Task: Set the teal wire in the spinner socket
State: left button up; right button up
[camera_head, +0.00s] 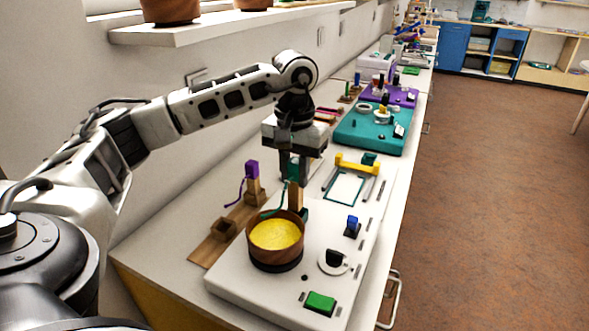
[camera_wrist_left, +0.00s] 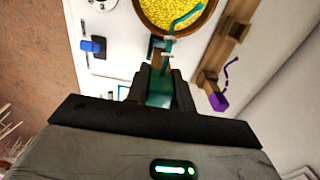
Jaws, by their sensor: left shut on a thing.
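My left gripper (camera_head: 291,170) is shut on the teal block of the teal wire (camera_wrist_left: 158,93), just above the white board. The thin teal wire hangs from the block and bends over the rim of the wooden bead bowl (camera_head: 275,256), its free end above the yellow beads (camera_wrist_left: 170,14). A wooden post (camera_head: 295,196), likely the spinner socket, stands directly below the gripper beside the bowl. It also shows in the left wrist view (camera_wrist_left: 161,60). I cannot tell if the block touches or sits in it. My right gripper is out of view.
A wooden rack (camera_head: 211,248) left of the bowl has an empty holder (camera_head: 225,229) and a post with a purple wire (camera_head: 252,169). The white board (camera_head: 259,290) also carries a green button (camera_head: 320,303), a black knob (camera_head: 334,258) and a blue switch (camera_head: 352,223). A teal board (camera_head: 367,142) lies behind.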

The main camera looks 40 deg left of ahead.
pick_arm(q)
jog(key=shift+f, duration=0.2)
dwell(0.4)
jog(key=shift+f+b, duration=0.4)
jog(key=shift+f, duration=0.2)
jog(key=shift+f, duration=0.1)
jog(key=shift+f+b, duration=0.85)
jog(key=shift+f, duration=0.1)
jog(key=o, duration=1.1)
jog(key=shift+c, duration=0.2)
